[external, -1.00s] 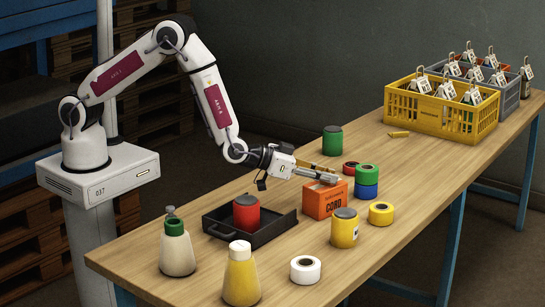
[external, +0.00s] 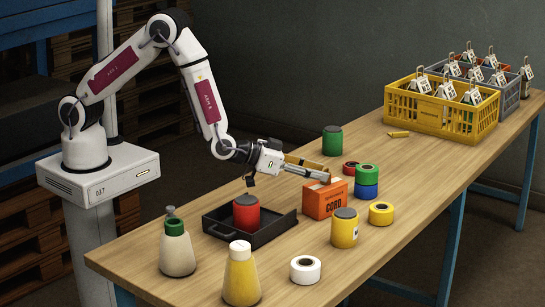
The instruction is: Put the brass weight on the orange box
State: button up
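A small brass-coloured piece (external: 399,134), which looks like the brass weight, lies on its side on the table before the yellow crate. The orange box (external: 325,201), marked CORD, stands on the table near the middle. My gripper (external: 324,172) is just above and behind the box, pointing right. Its two fingers look apart, one grey and nearer, one tan and behind. I see nothing clearly held between them. The brass piece is well away, up and to the right of the gripper.
A black tray (external: 276,232) holds a red can (external: 246,212). A yellow can (external: 344,228), tape rolls (external: 381,213) and a green can (external: 332,140) surround the box. The yellow crate (external: 430,116) of bottles stands farther right. Table between the rolls and crate is mostly clear.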

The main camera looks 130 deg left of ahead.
jog(key=v, duration=0.8)
jog(key=shift+s+d, duration=0.25)
jog(key=shift+r, duration=0.15)
dwell(0.5)
jog(key=s+d+r+m+h, duration=0.2)
jog(key=d+r+m+h, duration=0.15)
jog(key=d+r, duration=0.5)
jog(key=s+d+r+m+h, duration=0.25)
jog(key=d+r+h, duration=0.3)
jog(key=d, duration=0.65)
jog(key=s+d+r+m+g, duration=0.1)
jog(key=s+d+g, duration=0.1)
jog(key=s, duration=1.1)
jog(key=s+d+r+m+g+h, duration=0.1)
jog(key=s+d, duration=0.3)
jog(key=s, duration=1)
jog(key=shift+s+r+m+g, duration=0.3)
jog(key=shift+r+m+g, duration=0.1)
jog(key=shift+r+m, duration=0.45)
